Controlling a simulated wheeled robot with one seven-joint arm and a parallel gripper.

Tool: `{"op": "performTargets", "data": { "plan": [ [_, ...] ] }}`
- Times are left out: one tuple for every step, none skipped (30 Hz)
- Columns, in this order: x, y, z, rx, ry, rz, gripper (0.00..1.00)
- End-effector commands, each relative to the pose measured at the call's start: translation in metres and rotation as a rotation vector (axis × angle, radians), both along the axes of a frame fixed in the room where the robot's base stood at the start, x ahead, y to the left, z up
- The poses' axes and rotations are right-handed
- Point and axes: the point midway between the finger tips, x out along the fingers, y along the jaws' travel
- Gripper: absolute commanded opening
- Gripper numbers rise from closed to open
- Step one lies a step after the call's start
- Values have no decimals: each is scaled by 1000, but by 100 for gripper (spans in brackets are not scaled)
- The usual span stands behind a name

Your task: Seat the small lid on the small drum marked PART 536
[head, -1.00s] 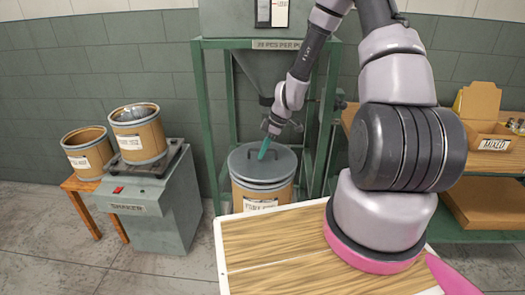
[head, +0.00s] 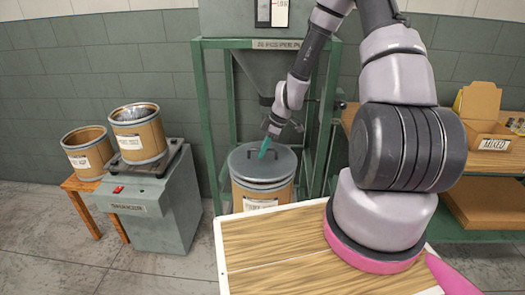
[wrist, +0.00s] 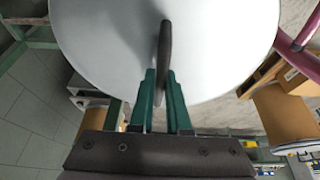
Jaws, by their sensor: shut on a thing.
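My gripper (head: 267,146) has green fingers and is shut on the upright handle of a round grey lid (head: 242,166). In the wrist view the fingers (wrist: 161,76) close on the dark handle, and the pale lid (wrist: 105,45) fills the upper middle. The lid is over the top of a tan drum (head: 244,192) with a white label, standing under the hopper. It looks level and lined up with the drum. I cannot tell whether it rests fully on the rim, which it hides. The label is too small and blurred to read surely.
A green hopper frame (head: 199,110) surrounds the drum closely. Left stand a shaker machine (head: 160,205) with an open drum (head: 140,140) on it, and another open drum (head: 88,156) on a wooden stand (head: 82,206). A wood-topped surface (head: 275,245) lies in front; a shelf with boxes (head: 490,138) stands right.

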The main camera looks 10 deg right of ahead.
Motion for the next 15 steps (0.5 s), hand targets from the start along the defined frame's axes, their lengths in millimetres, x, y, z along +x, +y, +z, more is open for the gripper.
{"op": "performTargets", "data": {
  "plan": [
    [0,0,0,0,-1,1,0],
    [0,0,0,0,-1,1,0],
    [0,0,0,0,-1,1,0],
    [0,0,0,0,-1,1,0],
    [0,0,0,0,-1,1,0],
    [0,0,0,0,-1,1,0],
    [0,0,0,0,-1,1,0],
    [0,0,0,0,-1,1,0],
    [0,0,0,0,-1,1,22],
    [0,0,0,0,-1,1,34],
    [0,0,0,0,-1,1,45],
    [0,0,0,0,-1,1,50],
    [0,0,0,0,-1,1,50],
    [0,0,0,0,-1,1,50],
    [0,0,0,0,-1,1,50]
  ]
}}
